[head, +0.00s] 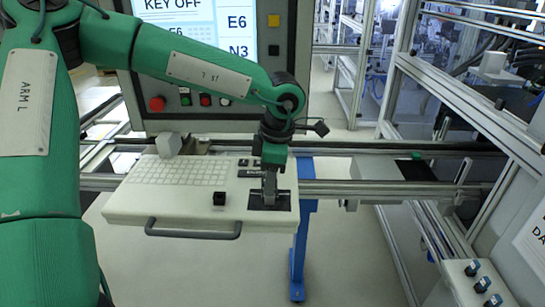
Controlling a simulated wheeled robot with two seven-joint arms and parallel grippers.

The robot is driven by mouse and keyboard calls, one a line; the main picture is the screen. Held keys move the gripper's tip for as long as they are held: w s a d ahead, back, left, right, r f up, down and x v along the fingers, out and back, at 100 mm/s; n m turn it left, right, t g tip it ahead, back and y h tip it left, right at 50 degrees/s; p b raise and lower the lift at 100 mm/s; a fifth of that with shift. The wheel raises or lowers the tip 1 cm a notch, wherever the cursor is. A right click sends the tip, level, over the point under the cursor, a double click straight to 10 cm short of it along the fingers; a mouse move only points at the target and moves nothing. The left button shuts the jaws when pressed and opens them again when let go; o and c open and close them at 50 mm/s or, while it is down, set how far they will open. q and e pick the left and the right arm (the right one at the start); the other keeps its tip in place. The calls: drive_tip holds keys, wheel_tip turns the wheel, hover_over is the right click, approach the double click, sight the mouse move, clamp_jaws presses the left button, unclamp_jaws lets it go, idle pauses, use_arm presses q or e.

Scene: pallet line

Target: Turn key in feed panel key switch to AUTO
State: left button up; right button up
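The feed panel is a white keyboard console (130,205) with a grey handle bar on its front edge. My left gripper (268,194) points down at a dark square plate (284,202) at the console's right front. The fingers show as one narrow grey block, so I cannot tell whether they are open or shut. The gripper covers the middle of the plate, and I cannot make out a key or key switch there. The screen (205,42) behind reads "KEY OFF", "E6" and "N3". My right gripper is out of view.
A small black block (219,198) stands on the console left of my gripper. A red button (157,104) and smaller buttons sit under the screen. Aluminium rails (400,188) run behind the console, and a blue post (302,240) stands below its right side.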

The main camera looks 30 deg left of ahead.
use_arm(q)
drive_tip(key=shift+f, duration=0.3)
clamp_jaws()
drive_tip(key=shift+f+m+b, duration=0.1)
drive_tip(key=shift+m+b, duration=0.4)
drive_tip(key=shift+m, duration=0.1)
drive_tip(key=m+b, duration=0.1)
drive_tip(key=m, duration=0.2)
drive_tip(key=shift+t+b, duration=0.3)
drive_tip(key=shift+b, duration=0.05)
drive_tip(key=m+b, duration=0.1)
drive_tip(key=m, duration=0.2)
drive_tip(key=shift+s+m+t+b, duration=0.1)
drive_tip(key=shift+m+t+b, duration=0.25)
drive_tip(key=shift+m, duration=0.65)
drive_tip(key=shift+o, duration=2.2)
unclamp_jaws()
